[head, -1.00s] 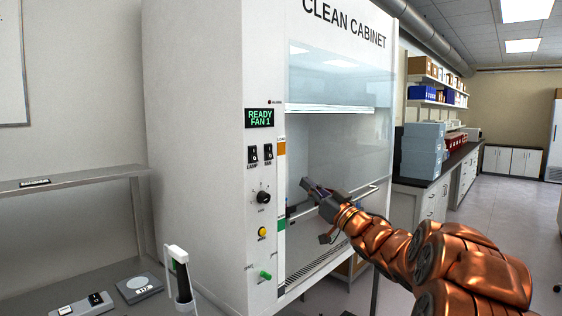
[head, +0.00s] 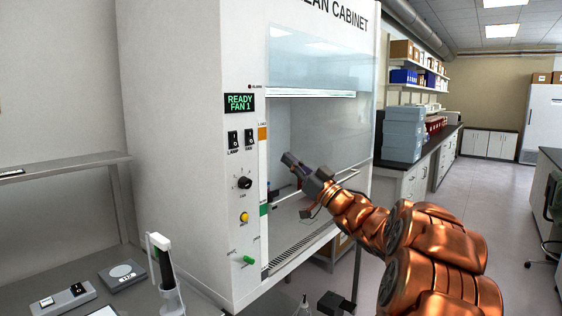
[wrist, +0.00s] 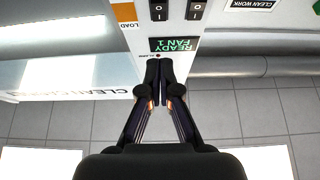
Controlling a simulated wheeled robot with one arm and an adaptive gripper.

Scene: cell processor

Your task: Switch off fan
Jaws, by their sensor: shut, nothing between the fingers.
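The white clean cabinet (head: 185,130) stands in the middle of the head view. Its front panel has a green-lit display (head: 239,103) reading "READY FAN 1". Below it are two black rocker switches, the left one (head: 233,139) labelled lamp and the right one (head: 249,138) with a label too small to read surely. A black knob (head: 244,183) sits lower, with what looks like a fan label. My gripper (head: 287,160) is shut and empty, right of the panel before the cabinet opening. In the wrist view the gripper (wrist: 165,66) points toward the inverted display (wrist: 172,45), apparently apart from it.
A yellow button (head: 244,217) and a green valve handle (head: 249,260) are lower on the panel. The glass sash (head: 320,65) is raised over the opening. A grey bench (head: 110,265) with small devices stands at left. Open floor (head: 465,215) lies at right.

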